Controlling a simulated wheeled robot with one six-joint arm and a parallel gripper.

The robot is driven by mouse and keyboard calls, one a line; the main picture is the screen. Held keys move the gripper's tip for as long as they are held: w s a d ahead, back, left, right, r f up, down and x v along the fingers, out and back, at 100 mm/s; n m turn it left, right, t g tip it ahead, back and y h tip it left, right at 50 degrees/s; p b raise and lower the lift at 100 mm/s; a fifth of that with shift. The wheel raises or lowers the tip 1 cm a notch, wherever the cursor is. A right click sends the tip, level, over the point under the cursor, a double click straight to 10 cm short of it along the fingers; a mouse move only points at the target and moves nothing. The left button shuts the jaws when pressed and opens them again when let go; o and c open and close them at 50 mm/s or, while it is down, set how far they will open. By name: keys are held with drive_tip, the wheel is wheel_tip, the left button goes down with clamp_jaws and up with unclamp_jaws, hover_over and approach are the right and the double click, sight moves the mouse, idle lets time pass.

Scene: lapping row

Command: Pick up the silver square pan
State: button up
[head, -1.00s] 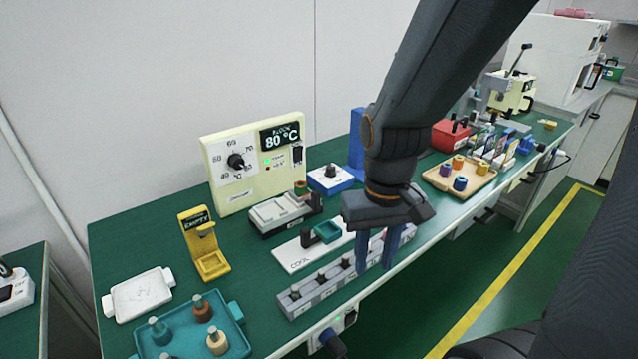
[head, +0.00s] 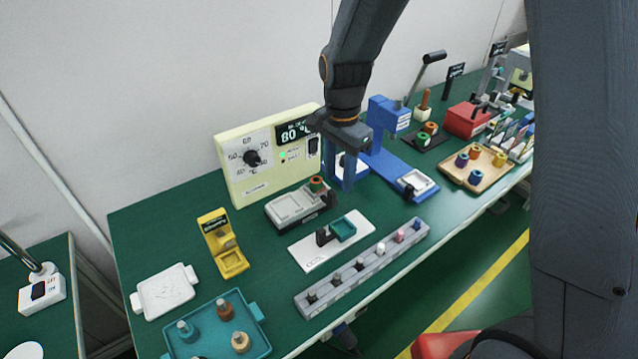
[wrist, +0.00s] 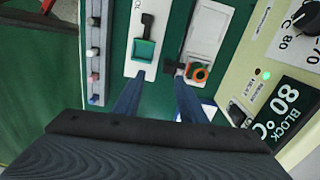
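The silver square pan (head: 419,181) is a small shallow dish with a dark handle. It sits on the front end of the long blue base (head: 388,168) in the head view. I cannot make it out in the wrist view. My gripper (head: 342,184) points down above the back of the bench, left of the pan and apart from it. In the wrist view its two fingers (wrist: 160,100) are spread with nothing between them.
A teal square pan (head: 344,229) sits on a white plate (head: 307,256). A grey heater block (head: 288,208) stands before the cream 80 °C panel (head: 240,187). A grey rack of pegs (head: 340,284) runs along the front edge. A wooden tray (head: 484,181) stands right.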

sight(332, 191)
drive_tip(key=shift+w+a+m, duration=0.25)
drive_tip(key=shift+a+m, duration=0.05)
drive_tip(key=shift+a, duration=0.2)
drive_tip(key=shift+w+a+f, duration=0.1)
drive_tip(key=shift+a+f, duration=0.05)
drive_tip(key=shift+w+f+p, duration=0.1)
drive_tip(key=shift+f+p, duration=1.35)
drive_tip(key=shift+f, duration=2.35)
drive_tip(key=shift+c, duration=0.5)
clamp_jaws()
